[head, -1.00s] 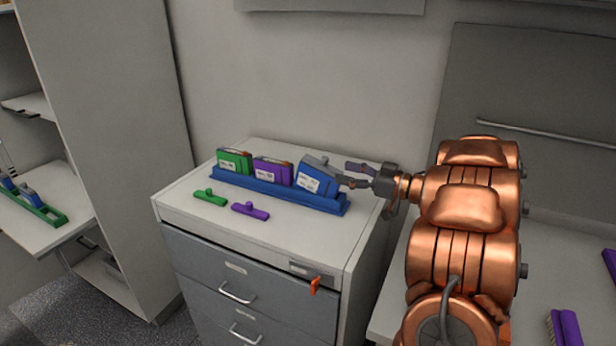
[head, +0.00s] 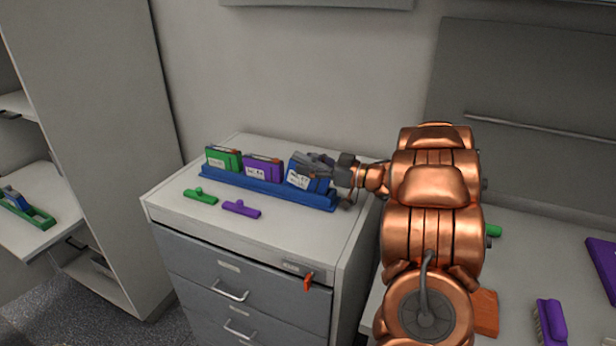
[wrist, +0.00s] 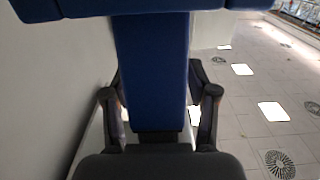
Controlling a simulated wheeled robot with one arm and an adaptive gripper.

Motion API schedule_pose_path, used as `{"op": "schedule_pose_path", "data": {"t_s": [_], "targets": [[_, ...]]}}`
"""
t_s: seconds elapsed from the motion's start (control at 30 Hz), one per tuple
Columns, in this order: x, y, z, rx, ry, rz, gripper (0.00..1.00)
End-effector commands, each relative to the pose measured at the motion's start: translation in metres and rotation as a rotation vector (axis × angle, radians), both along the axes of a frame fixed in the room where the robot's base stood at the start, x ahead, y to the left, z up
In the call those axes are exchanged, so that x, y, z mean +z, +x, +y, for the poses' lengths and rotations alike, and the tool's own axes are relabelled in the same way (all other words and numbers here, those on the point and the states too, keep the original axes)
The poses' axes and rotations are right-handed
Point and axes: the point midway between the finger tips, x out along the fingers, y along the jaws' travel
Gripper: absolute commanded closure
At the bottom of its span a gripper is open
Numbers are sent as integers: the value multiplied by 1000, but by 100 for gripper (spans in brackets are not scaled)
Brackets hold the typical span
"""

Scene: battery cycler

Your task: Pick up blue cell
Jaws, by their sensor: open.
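The blue cell (head: 300,180) stands at the right end of the blue rack (head: 225,180) on the drawer cabinet, leaning a little, with a white label on its front. My gripper (head: 318,168) is at the cell's right end, with a finger along its upper edge. In the wrist view the blue cell (wrist: 152,70) fills the middle, between the open fingers (wrist: 158,100). I cannot tell whether either finger touches it.
A purple cell (head: 262,168) and a green cell (head: 222,158) stand left of it in the rack. A green clip (head: 201,196) and a purple clip (head: 241,209) lie in front.

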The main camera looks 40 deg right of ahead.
Motion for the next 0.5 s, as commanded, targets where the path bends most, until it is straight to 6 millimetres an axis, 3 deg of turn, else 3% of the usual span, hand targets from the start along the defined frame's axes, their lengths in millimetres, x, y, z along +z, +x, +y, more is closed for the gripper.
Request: {"op": "schedule_pose_path", "data": {"t_s": [0.27, 0.5], "targets": [[0, 2, 0, -2, 0, 0, 42], [0, 1, 0, -2, 0, 0, 66]]}}
